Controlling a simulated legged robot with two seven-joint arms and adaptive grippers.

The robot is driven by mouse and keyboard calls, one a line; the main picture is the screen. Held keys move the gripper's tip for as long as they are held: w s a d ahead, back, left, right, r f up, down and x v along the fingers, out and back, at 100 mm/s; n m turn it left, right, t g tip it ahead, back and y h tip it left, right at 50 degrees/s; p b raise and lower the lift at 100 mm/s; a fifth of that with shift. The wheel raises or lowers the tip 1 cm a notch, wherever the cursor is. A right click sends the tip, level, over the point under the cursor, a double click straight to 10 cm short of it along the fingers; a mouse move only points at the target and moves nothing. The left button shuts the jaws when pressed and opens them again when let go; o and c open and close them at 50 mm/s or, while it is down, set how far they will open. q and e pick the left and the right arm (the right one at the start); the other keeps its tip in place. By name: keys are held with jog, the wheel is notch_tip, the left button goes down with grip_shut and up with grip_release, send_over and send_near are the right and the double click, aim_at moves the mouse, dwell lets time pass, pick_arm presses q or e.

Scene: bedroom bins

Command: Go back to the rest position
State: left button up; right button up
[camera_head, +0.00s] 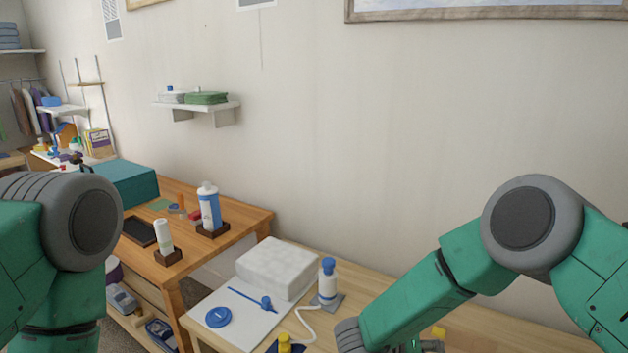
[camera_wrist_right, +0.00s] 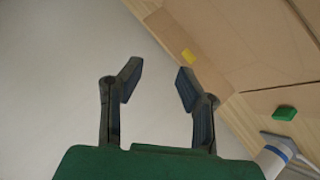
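My right gripper (camera_wrist_right: 158,84) is open in the right wrist view, its two dark fingers apart with nothing between them. In the head view my right arm reaches in from the right, and its wrist end drops to the bottom edge over the light wooden table (camera_head: 205,312); the fingers there are mostly cut off. My left arm shows at the left edge of the head view, bent downward. My left gripper is outside both views.
The table holds a white block (camera_head: 277,268), a blue-and-white bottle (camera_head: 327,281), a blue disc (camera_head: 218,317) and a yellow item (camera_head: 285,343). A wooden desk (camera_head: 250,212) with a teal box (camera_head: 130,183) stands at left. In the wrist view a cardboard surface (camera_wrist_right: 235,45) lies beyond the fingers.

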jog(key=s+d+f+n+y, duration=0.1)
jog(key=s+f+y, duration=0.1)
jog(key=s+f, duration=0.1)
jog(key=s+d+f+n+t+y, duration=0.1)
jog(key=s+f+y, duration=0.2)
jog(key=s, duration=0.3)
jog(key=s+d+f+n+y, duration=0.1)
jog(key=s+f+y, duration=0.1)
jog(key=s+f, duration=0.2)
jog(key=shift+s+d+f+n, duration=0.25)
jog(key=shift+s+d+n, duration=0.1)
jog(key=shift+s, duration=0.25)
jog(key=s+d+g+y, duration=0.2)
jog(key=s+g+y, duration=0.3)
jog(key=s, duration=1.7)
notch_tip(320, 180, down, 9)
jog(key=w+a+h+b, duration=0.1)
jog(key=w+b, duration=0.1)
jog(key=b, duration=0.8)
jog(key=shift+w+r, duration=0.15)
jog(key=shift+r, duration=0.05)
